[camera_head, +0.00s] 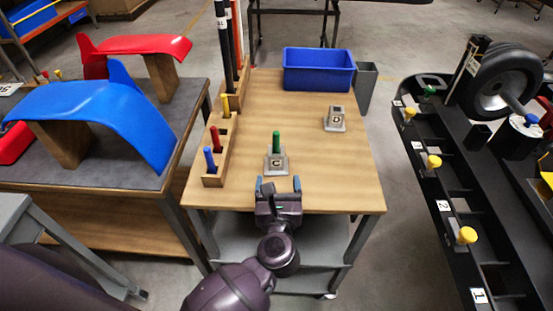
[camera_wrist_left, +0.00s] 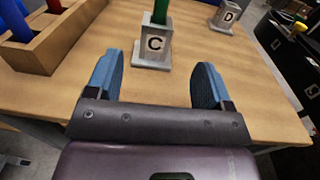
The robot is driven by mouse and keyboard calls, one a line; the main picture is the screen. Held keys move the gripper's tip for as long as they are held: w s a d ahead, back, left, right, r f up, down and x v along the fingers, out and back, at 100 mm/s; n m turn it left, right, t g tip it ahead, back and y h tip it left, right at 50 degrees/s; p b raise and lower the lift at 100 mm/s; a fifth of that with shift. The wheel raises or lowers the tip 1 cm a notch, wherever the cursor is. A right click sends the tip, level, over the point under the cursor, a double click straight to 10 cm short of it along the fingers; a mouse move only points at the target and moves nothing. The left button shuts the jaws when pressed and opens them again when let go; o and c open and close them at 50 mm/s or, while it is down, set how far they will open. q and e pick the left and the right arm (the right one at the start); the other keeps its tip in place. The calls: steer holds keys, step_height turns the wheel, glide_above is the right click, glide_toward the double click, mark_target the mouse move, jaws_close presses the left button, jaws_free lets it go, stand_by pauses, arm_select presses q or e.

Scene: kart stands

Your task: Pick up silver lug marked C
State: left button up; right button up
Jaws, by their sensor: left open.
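The silver lug marked C (camera_head: 277,162) stands upright on the wooden table (camera_head: 300,98), with a green peg (camera_head: 276,140) rising from its top. In the left wrist view the lug (camera_wrist_left: 153,45) is straight ahead, its C label facing me. My left gripper (camera_head: 278,184) is open and empty just in front of the lug. Its two blue fingers show in the left wrist view (camera_wrist_left: 157,85), apart from the lug and a little short of it. My right gripper is not in view.
A second lug marked D (camera_head: 334,119) stands further back right. A wooden rack (camera_head: 213,180) with blue, red and yellow pegs lines the left edge. A blue bin (camera_head: 318,70) sits at the back. The table's right front is clear. A black kart frame (camera_head: 455,200) stands at right.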

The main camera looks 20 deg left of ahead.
mark_target(276, 158)
arm_select(q)
steer(key=shift+x, duration=4.75)
steer(key=shift+s+a+f, duration=0.1)
steer(key=shift+a, duration=0.05)
steer(key=shift+c, duration=0.4)
steer(key=c, duration=1.1)
